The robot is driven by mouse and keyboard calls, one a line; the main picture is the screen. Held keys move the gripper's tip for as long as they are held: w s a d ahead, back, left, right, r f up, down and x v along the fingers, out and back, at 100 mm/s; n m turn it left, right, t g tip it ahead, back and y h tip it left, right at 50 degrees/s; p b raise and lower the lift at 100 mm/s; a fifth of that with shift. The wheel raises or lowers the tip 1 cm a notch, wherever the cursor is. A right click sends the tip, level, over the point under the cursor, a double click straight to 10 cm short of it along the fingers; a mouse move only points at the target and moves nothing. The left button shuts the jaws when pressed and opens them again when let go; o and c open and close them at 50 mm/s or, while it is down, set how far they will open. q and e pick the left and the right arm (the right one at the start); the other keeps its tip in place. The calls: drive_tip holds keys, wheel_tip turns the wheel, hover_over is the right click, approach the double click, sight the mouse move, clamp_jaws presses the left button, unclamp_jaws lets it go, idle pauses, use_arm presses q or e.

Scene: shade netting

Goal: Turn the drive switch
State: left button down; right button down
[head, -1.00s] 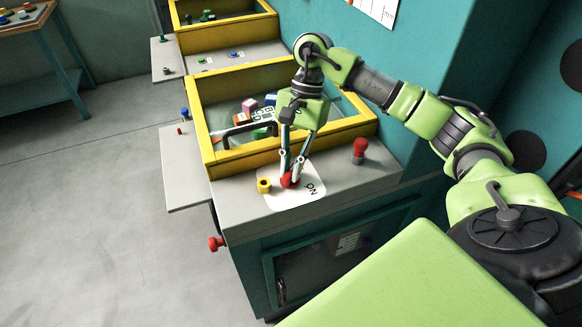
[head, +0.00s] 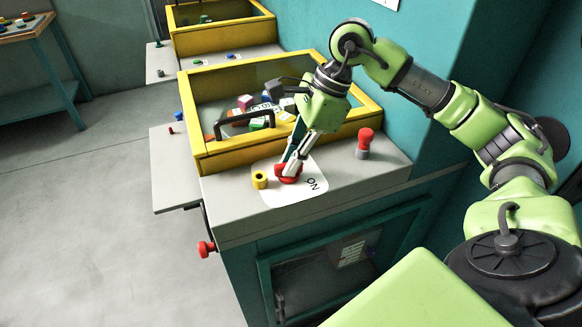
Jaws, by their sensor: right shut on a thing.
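The drive switch is a red knob (head: 288,173) on a white plate (head: 301,191) marked "ON", on the grey top of the machine in the head view. My right gripper (head: 290,166) reaches down from above and is shut on the red knob. Its fingers cover part of the knob, so its exact angle is hard to tell. The "ON" label lies just right of the knob. My left gripper is not in view.
A red-topped grey post (head: 365,143) stands to the right. Behind is a yellow-framed bin (head: 196,130) with a dark handle and colored blocks. A red side knob (head: 206,248) sticks out at the front left.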

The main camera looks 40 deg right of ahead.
drive_tip(key=m+t+b, duration=0.1)
drive_tip(key=m, duration=0.2)
drive_tip(key=shift+m+h+b, duration=0.3)
drive_tip(key=shift+s+r+m+t+h+b, duration=0.1)
drive_tip(key=shift+m+t+h+b, duration=0.45)
drive_tip(key=shift+m, duration=1.35)
drive_tip(key=c, duration=2.4)
unclamp_jaws()
drive_tip(key=shift+o, duration=0.2)
drive_tip(key=shift+s+r, duration=0.1)
drive_tip(key=shift+r, duration=0.05)
drive_tip(key=v, duration=1.1)
drive_tip(key=shift+s+r, duration=0.2)
drive_tip(key=shift+r, duration=0.1)
